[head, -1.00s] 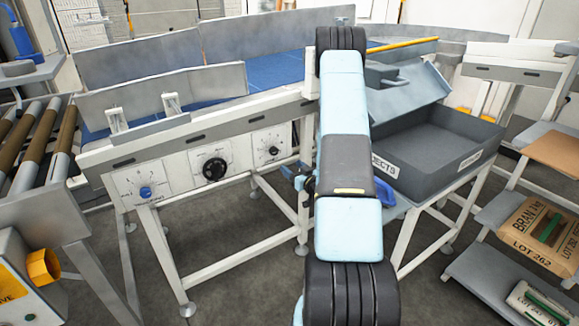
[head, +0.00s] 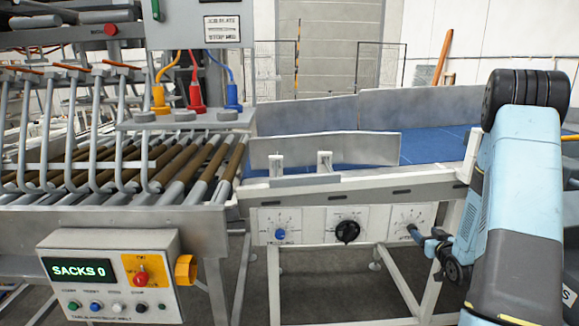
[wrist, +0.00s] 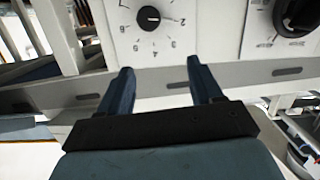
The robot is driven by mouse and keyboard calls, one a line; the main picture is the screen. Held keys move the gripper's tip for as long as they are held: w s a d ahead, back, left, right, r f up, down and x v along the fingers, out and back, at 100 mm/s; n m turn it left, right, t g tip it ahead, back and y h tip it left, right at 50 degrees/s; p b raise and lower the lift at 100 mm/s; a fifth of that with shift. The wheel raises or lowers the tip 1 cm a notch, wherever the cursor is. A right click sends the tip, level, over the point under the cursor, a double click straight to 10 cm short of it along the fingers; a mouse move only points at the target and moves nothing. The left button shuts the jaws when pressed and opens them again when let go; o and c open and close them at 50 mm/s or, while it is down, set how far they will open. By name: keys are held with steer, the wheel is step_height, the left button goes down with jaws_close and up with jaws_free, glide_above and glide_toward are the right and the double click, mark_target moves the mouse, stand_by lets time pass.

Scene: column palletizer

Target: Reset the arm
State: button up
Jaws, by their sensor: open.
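My arm stands at the right of the head view, folded, with its light blue and dark links. My gripper (head: 413,233) shows small beside it, in front of the rightmost dial on the white conveyor panel. In the wrist view my gripper (wrist: 163,84) has its two dark blue fingers spread apart with nothing between them. Beyond the fingertips is a white dial plate with a small black knob (wrist: 149,18). The fingers look apart from the knob. A larger black knob (wrist: 297,14) is at the upper right of the wrist view.
The white conveyor frame (head: 330,195) with a blue belt (head: 433,145) runs close to my arm. It carries a blue knob (head: 280,234) and a black knob (head: 347,231). A control box (head: 110,275) reading SACKS 0 and a roller table (head: 205,165) are at left.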

steer(key=a+r+g+h, duration=0.1)
steer(key=a+r+g, duration=0.25)
steer(key=r, duration=0.75)
steer(key=s+a+r+g, duration=0.2)
steer(key=s+a+r, duration=0.4)
steer(key=s, duration=0.4)
steer(key=s+a+r+m+g, duration=0.1)
steer(key=s+a+r+g, duration=0.1)
steer(key=s+a+r, duration=0.5)
step_height(320, 180, up, 2)
steer(key=s, duration=0.2)
steer(key=shift+s+a+h, duration=0.15)
steer(key=shift+s+h, duration=0.15)
steer(key=shift+s, duration=0.05)
steer(key=s+a+g, duration=0.1)
steer(key=s+a, duration=0.1)
steer(key=s, duration=0.3)
steer(key=s+a+r+g+y, duration=0.1)
steer(key=s+a, duration=0.1)
steer(key=s, duration=0.3)
steer(key=s+a+r+g, duration=0.1)
steer(key=s+a, duration=0.1)
steer(key=s, duration=0.3)
steer(key=shift+s+r+y, duration=0.1)
steer(key=shift+s+y, duration=0.05)
steer(key=shift+y, duration=0.15)
steer(key=shift+c, duration=0.3)
